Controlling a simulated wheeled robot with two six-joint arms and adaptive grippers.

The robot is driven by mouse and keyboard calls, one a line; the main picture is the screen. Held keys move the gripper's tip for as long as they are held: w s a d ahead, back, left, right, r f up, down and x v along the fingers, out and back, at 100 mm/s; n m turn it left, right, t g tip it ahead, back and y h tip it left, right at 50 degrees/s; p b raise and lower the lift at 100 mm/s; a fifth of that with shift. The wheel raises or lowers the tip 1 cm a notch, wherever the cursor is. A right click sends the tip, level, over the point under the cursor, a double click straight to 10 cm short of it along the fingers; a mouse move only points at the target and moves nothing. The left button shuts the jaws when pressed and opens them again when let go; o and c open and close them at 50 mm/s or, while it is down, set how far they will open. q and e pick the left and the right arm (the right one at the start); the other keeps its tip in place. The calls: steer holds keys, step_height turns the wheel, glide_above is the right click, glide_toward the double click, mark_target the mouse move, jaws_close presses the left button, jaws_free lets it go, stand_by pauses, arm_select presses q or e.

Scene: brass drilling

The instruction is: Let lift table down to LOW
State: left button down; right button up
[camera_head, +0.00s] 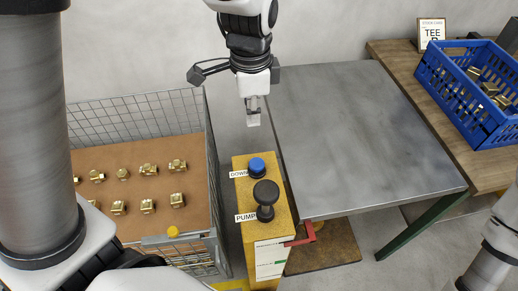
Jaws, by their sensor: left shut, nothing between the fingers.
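The lift table (365,130) has a bare grey steel top right of the yellow control post (245,200). On the post, a blue button (257,167) sits beside the DOWN label and a black pump knob (266,195) beside the PUMP label. A red pointer (305,234) at the table's front corner reaches toward the upper part of the post's white scale (270,258); its small print is unreadable. My left gripper (253,118) is shut and empty, pointing down above and behind the blue button, apart from it. My right gripper is not in view.
A wire cage (212,190) with brass fittings (148,169) on a brown layer stands left of the post. A wooden bench (455,140) at right bears a blue crate (455,95) of brass parts and a TEE sign (431,31).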

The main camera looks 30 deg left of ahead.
arm_select(q)
steer(key=shift+w+f, duration=0.1)
glide_toward(255, 163)
step_height(255, 163, down, 7)
steer(key=shift+w+d+f, duration=0.1)
steer(key=shift+w+f, duration=0.05)
stand_by(0.3)
